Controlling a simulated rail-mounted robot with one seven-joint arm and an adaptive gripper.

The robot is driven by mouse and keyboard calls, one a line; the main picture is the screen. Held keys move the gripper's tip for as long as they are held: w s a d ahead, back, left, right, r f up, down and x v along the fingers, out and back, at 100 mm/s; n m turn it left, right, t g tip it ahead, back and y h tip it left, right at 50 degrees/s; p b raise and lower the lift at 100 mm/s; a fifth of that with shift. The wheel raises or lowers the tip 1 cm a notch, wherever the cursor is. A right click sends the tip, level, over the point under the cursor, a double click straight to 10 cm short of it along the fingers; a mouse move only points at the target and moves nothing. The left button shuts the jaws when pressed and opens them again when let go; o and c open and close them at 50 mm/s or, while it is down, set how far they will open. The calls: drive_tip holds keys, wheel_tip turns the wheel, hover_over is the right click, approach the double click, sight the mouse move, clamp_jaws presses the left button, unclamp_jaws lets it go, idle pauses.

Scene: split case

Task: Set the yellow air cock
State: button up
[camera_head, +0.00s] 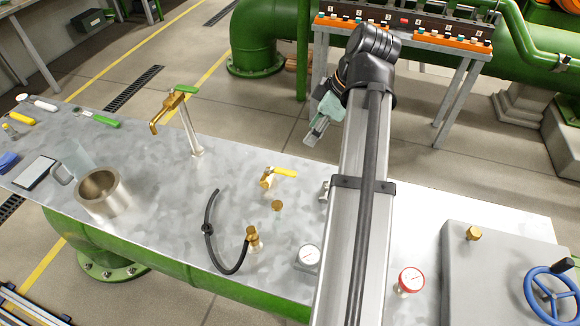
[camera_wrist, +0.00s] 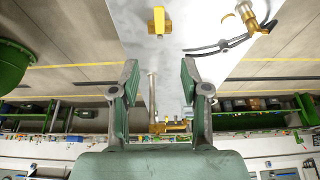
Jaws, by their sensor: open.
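The yellow air cock is a small brass valve (camera_head: 267,181) with a flat yellow lever (camera_head: 286,172) pointing right, standing on the metal tabletop (camera_head: 225,165). In the wrist view, what looks like this cock (camera_wrist: 157,20) is at the top, beyond my fingertips. My gripper (camera_head: 316,130) is in the air above the far side of the table, up and right of the cock in the head view. In the wrist view my gripper (camera_wrist: 160,82) is open, with nothing between its fingers, and apart from the cock.
A tall brass tap with green lever (camera_head: 180,98) stands behind left. A brass fitting with black hose (camera_head: 252,237) and a small brass cap (camera_head: 277,206) are nearer. Two gauges (camera_head: 308,256) (camera_head: 411,280) stand near my arm. A metal cup (camera_head: 103,193) is at left. Clear tabletop lies left of the cock.

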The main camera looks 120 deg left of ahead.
sight(286, 171)
drive_tip(key=p+x, duration=0.3)
drive_tip(key=x, duration=1.3)
drive_tip(key=shift+s+f, duration=0.25)
clamp_jaws()
